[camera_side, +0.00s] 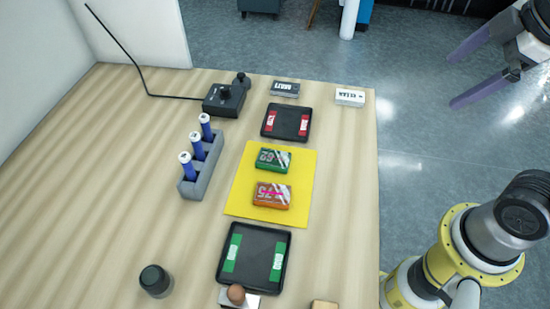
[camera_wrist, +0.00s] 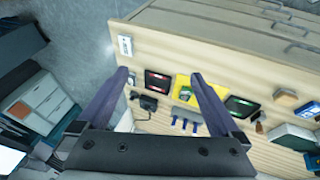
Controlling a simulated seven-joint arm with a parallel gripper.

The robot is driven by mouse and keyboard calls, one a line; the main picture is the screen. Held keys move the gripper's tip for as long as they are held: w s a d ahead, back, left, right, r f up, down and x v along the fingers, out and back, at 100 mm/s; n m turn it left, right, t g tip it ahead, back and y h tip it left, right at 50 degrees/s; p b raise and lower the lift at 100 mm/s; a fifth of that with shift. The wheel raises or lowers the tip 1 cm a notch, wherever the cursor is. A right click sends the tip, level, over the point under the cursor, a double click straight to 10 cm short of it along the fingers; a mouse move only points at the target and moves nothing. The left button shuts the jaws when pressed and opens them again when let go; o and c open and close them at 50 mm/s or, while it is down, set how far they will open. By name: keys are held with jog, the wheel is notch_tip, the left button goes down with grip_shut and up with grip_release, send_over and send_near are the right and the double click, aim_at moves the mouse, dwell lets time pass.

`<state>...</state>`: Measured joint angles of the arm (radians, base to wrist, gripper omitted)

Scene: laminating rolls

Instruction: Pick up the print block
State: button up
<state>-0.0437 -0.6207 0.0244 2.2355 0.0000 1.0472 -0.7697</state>
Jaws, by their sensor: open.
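No block can be surely read as the print block. A small dark block with a white label (camera_side: 285,88) lies at the far edge of the table; its lettering is unclear. A white block marked like "CLEAN" (camera_side: 349,97) lies at the far right corner, and also shows in the wrist view (camera_wrist: 125,44). A green block (camera_side: 271,160) and an orange block (camera_side: 271,195) lie on a yellow mat (camera_side: 240,190). My gripper (camera_side: 453,82) is open and empty, high off the table's right side. Its spread fingers also show in the wrist view (camera_wrist: 160,76).
A black tray with red strips (camera_side: 287,121) and one with green strips (camera_side: 255,255) flank the mat. A grey rack (camera_side: 200,172) holds three blue-and-white rolls. A control box (camera_side: 226,98), dark cylinder (camera_side: 155,281) and brown-knobbed item (camera_side: 236,295) stand nearby. The table's left side is free.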

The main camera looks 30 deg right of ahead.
jog(key=w+a+r+n+g, duration=0.25)
jog(key=w+a+n, duration=0.35)
jog(key=w+n, duration=0.3)
jog(key=n+g, duration=0.3)
jog(key=n, duration=0.5)
send_over(273, 158)
jog(key=f, duration=1.8)
jog(key=shift+s+f, duration=0.25)
jog(key=shift+w+f, duration=0.2)
jog(key=shift+f, duration=2.5)
jog(key=c, duration=1.1)
